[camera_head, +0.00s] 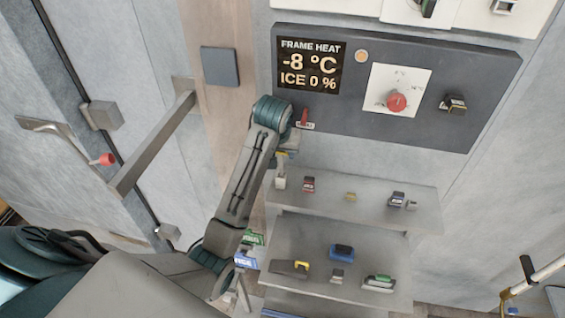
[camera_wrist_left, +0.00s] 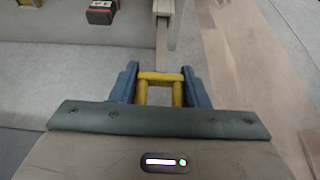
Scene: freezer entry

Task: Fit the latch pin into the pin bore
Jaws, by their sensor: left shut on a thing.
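My left gripper (camera_wrist_left: 160,88) has its two blue fingers on either side of a yellow bar-shaped piece (camera_wrist_left: 160,76) and is shut on it. I cannot tell if this piece is part of the latch pin. A narrow grey post (camera_wrist_left: 162,35) shows just beyond it in the wrist view; whether they touch is unclear. In the head view my left gripper (camera_head: 284,156) is small, below the teal wrist joint and near the shelf's left end. A pale upright block (camera_head: 280,179) is just below it. I cannot make out the pin bore. My right gripper is not in view.
The upper shelf (camera_head: 375,212) holds a black-red item (camera_head: 309,184) and other small parts. The lower shelf (camera_head: 320,262) holds several more. Above is a dark control panel (camera_head: 350,118) with a red knob (camera_head: 397,102). A door handle bar (camera_head: 150,145) stands out at left.

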